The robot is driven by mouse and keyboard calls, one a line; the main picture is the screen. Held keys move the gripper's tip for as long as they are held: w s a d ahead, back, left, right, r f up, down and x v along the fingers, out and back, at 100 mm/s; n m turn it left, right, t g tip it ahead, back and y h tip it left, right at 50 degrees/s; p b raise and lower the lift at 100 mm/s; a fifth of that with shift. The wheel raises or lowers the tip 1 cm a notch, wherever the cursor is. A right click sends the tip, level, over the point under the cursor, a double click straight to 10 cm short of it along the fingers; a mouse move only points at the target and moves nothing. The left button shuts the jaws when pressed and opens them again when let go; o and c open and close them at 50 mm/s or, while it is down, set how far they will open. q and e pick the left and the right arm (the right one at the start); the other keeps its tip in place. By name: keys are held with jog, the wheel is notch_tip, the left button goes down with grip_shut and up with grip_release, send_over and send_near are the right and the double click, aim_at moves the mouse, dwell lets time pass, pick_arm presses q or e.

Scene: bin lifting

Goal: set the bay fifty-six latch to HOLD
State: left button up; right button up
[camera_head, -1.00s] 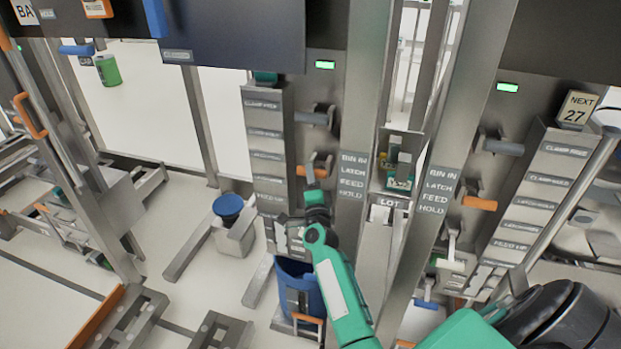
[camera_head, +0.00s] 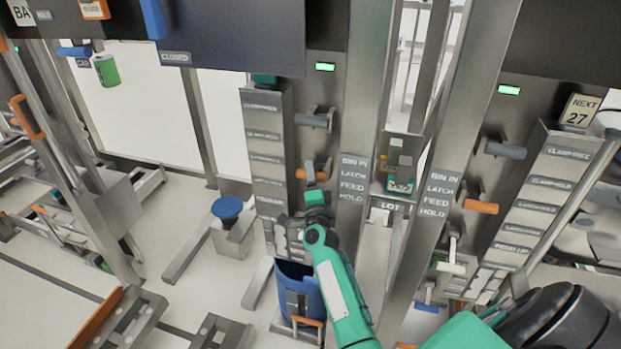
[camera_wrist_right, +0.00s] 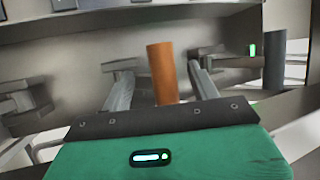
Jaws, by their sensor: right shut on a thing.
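An orange latch handle (camera_head: 320,171) sticks out of the left steel panel, beside a post label (camera_head: 352,177) reading BIN IN, LATCH, FEED, HOLD. My right gripper (camera_head: 314,184) is at this handle, its green arm rising from below. In the right wrist view the orange handle (camera_wrist_right: 162,72) stands upright between the two grey fingers of my right gripper (camera_wrist_right: 160,84), which is shut on it. No bay number fifty-six is readable. My left gripper is not in view.
A grey handle (camera_head: 312,120) sits above the orange one. A second panel on the right has its own orange handle (camera_head: 481,206) and a NEXT 27 sign (camera_head: 579,110).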

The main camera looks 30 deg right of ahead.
jog(key=shift+s+d+r, duration=0.1)
jog(key=shift+s+r, duration=0.2)
jog(key=shift+r, duration=0.15)
jog(key=f+v, duration=0.1)
jog(key=v, duration=1.2)
jog(key=shift+a, duration=0.2)
jog(key=shift+f, duration=0.1)
